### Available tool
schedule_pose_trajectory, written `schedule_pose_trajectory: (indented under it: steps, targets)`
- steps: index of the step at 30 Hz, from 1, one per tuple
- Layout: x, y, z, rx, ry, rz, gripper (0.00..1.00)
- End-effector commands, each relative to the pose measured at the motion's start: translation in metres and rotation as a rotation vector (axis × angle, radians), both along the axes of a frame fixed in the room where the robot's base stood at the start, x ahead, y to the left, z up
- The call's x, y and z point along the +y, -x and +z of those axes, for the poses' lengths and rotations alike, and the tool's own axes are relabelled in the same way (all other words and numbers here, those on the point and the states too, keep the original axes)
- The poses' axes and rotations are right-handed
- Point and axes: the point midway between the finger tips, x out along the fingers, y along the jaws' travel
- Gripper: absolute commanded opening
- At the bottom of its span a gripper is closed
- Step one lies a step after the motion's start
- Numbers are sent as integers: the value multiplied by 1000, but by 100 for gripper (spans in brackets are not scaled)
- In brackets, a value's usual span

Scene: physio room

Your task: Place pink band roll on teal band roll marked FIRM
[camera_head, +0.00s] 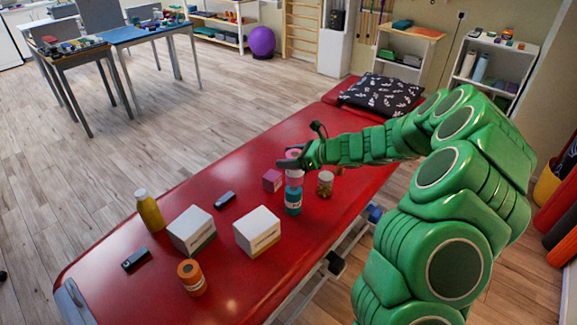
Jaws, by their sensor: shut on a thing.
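My gripper (291,163) is shut on the pink band roll (294,178), above the red treatment table. Its dark fingers cover the middle of the roll. The teal band roll (293,205) stands upright on the table directly below, with a pale label whose word is too small to read. The pink roll looks upright and in line over the teal one. Its lower edge meets the teal roll's top in the picture; I cannot tell whether they touch or a small gap is left.
Two white boxes (257,231) (191,230), a yellow bottle (149,211), an orange roll (191,277) and dark small items (225,200) stand nearer.

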Motion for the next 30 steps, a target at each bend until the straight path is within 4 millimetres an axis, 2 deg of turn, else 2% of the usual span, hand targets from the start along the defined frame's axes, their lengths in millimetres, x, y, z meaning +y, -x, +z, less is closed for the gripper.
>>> schedule_pose_trajectory:
  steps: [13, 21, 30]
  targets:
    - [3, -15, -18, -1, -1, 2, 18]
    - [2, -15, -47, 1, -1, 1, 18]
    - [2, -15, -48, -1, -2, 1, 18]
